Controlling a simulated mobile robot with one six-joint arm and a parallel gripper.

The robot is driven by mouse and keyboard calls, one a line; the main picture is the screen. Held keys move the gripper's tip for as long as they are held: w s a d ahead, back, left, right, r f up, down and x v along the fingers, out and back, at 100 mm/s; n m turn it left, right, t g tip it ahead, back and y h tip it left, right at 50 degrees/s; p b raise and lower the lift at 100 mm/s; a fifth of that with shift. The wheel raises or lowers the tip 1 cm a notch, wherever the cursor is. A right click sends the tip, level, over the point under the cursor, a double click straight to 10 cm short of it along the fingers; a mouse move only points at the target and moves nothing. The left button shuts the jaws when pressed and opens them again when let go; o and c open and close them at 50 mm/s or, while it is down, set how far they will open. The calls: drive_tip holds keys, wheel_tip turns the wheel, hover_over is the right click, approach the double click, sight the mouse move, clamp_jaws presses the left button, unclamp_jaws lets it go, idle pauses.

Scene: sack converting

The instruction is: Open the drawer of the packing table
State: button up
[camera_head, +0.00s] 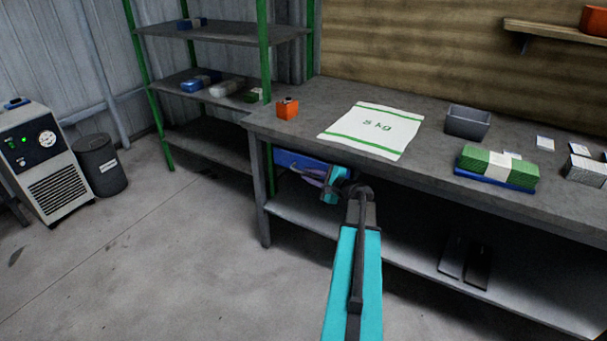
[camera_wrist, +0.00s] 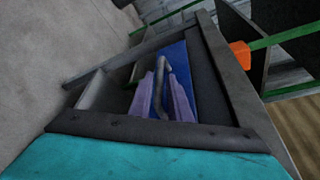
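The packing table (camera_head: 300,113) has a blue drawer (camera_head: 287,158) under the left end of its top. The drawer front also shows in the wrist view (camera_wrist: 178,62) and looks shut, set back under the tabletop edge. A grey bar handle (camera_wrist: 163,66) stands out from it. My gripper (camera_head: 305,174) is at the drawer front, with its pale purple fingers apart. In the wrist view the fingers (camera_wrist: 162,88) lie on either side of the handle, with the bar between them. I cannot tell whether either finger touches it. In the head view my wrist hides part of the drawer.
On the tabletop are an orange box (camera_head: 287,108), a white 5 kg sack (camera_head: 370,131), a grey bin (camera_head: 467,122) and green bundles (camera_head: 498,164). A lower shelf (camera_head: 400,246) runs under the table. Green-posted shelving (camera_head: 215,34) stands behind left.

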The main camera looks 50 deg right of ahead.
sight(307, 174)
drive_tip(key=shift+x, duration=1.65)
